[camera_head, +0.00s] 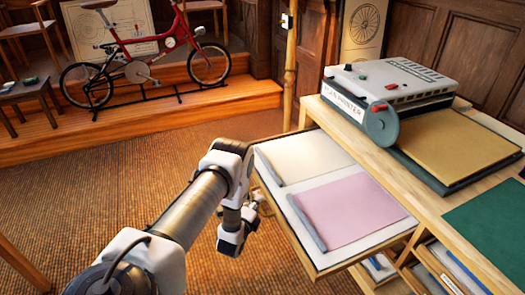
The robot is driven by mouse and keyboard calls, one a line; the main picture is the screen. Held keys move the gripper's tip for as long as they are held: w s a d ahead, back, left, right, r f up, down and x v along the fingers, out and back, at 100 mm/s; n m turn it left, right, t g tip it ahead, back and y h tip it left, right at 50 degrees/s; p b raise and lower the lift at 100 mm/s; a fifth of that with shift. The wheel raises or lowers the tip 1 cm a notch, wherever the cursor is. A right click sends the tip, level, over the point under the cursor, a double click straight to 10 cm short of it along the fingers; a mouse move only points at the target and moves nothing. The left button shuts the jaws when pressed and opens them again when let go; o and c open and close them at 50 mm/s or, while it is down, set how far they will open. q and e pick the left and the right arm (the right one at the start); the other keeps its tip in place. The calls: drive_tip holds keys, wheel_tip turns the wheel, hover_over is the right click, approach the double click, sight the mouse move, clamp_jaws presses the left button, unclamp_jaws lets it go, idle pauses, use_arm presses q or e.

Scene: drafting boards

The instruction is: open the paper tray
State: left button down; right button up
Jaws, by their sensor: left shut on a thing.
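The paper tray (280,196) is a shallow wooden drawer standing well out from the left side of the wooden desk. A cream sheet (305,156) and a pink sheet (352,208) lie in it, each with a grey strip along its left end. My left gripper (262,203) is at the tray's outer front edge, low beside it, and is shut on the tray's front. Its fingertips are small and partly hidden by my wrist, so the exact grip point is unclear. My right gripper is not in view.
A grey machine with a round drum (382,125) stands on the desk, with a tan sheet (456,146) beside it. Shelves with folders (445,270) are below the desktop. A red bicycle (140,50) stands on a raised wooden platform. Woven floor left of the tray is clear.

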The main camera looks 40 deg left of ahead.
use_arm(q)
drive_tip(key=shift+f, duration=0.1)
drive_tip(key=c, duration=1.2)
unclamp_jaws()
drive_tip(key=v, duration=1.2)
